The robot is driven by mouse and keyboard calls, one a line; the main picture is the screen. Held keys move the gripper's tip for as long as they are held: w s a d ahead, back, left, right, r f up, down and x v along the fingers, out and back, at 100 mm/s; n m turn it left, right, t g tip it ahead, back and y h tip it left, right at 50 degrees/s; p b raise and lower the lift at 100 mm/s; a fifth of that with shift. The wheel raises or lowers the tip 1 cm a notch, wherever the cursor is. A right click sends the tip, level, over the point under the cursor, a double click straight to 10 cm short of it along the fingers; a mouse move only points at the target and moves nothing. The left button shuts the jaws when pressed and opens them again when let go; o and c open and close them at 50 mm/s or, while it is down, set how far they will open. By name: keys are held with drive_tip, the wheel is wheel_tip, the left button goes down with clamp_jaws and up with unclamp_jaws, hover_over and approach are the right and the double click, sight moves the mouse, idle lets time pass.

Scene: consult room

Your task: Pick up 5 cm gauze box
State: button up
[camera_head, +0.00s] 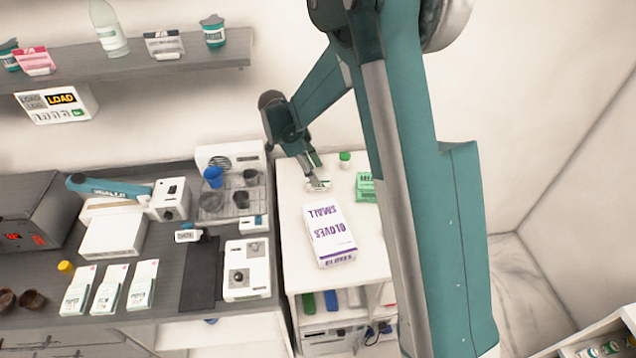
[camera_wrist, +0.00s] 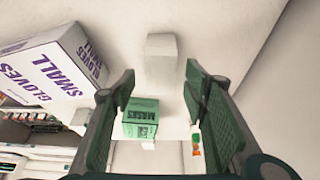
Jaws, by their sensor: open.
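A small white box (camera_head: 318,186), which I take to be the gauze box, lies on the white cabinet top under my gripper, partly hidden by it. In the wrist view it is a plain pale block (camera_wrist: 161,58), centred between the fingers and beyond their tips; no label is readable there. My gripper (camera_head: 314,172) points down at it. In the wrist view my gripper (camera_wrist: 159,82) is open, with two green-padded fingers apart and nothing held between them. Whether a finger touches the box cannot be told.
A GLOVES SMALL box (camera_head: 330,235) lies in front of the white box; it also shows in the wrist view (camera_wrist: 50,68). A green MASKS box (camera_head: 366,187) is to the right, also in the wrist view (camera_wrist: 141,118). A green-capped bottle (camera_head: 345,159) stands behind.

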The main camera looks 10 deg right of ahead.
drive_tip(key=shift+x, duration=2.4)
drive_tip(key=shift+a, duration=0.1)
drive_tip(key=c, duration=1)
